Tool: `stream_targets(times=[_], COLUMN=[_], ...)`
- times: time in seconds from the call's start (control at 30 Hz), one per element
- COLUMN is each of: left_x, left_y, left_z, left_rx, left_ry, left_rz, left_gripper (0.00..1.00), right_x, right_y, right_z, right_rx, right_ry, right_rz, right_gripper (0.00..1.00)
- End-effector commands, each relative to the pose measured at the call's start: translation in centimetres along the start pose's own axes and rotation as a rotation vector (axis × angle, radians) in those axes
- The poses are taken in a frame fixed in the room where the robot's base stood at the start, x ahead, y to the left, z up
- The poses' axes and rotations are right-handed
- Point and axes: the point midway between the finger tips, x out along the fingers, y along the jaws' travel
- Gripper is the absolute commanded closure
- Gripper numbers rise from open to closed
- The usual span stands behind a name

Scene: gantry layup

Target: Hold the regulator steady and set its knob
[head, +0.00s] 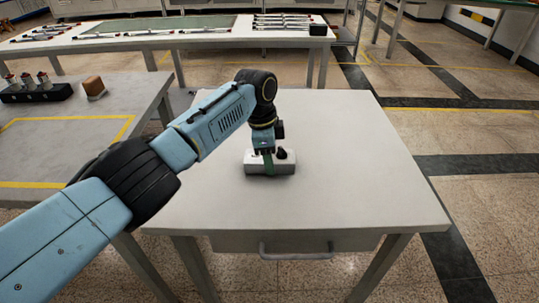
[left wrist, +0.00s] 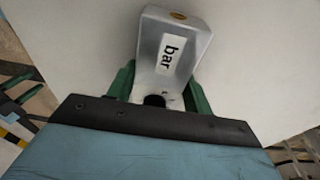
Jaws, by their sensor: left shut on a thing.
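The regulator (head: 284,168) is a small pale grey block lying on the white table near its middle. A dark knob (head: 286,153) shows on its top, right of my gripper. My left gripper (head: 267,160) reaches down over the regulator and is shut on its body. In the left wrist view the regulator (left wrist: 190,38) shows a white "bar" label (left wrist: 170,53) and a brass-coloured fitting (left wrist: 179,15) at its end. One green finger of my left gripper (left wrist: 160,90) lies along each side of it. The knob's setting cannot be read. My right gripper is not in view.
The white table (head: 370,190) is otherwise bare around the regulator, with a drawer handle (head: 296,252) at its front. A grey table (head: 60,160) at the left holds a black rack (head: 36,93) and a brown block (head: 94,87). A long bench (head: 200,42) stands behind.

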Motion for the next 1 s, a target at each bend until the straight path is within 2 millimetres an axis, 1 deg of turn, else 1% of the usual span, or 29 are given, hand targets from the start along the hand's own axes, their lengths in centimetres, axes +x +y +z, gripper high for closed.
stream_targets(times=[0.73,1.0], left_x=[0.44,0.36], left_y=[-0.02,0.0], left_z=[0.01,0.0], left_rx=[0.001,0.0], left_ry=[0.001,0.001], left_rz=[-0.001,-0.001], left_gripper=[0.86,0.86], right_x=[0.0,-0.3], right_y=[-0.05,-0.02], right_z=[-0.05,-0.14], right_rx=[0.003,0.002], right_ry=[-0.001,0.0], right_rz=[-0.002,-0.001], right_gripper=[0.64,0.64])
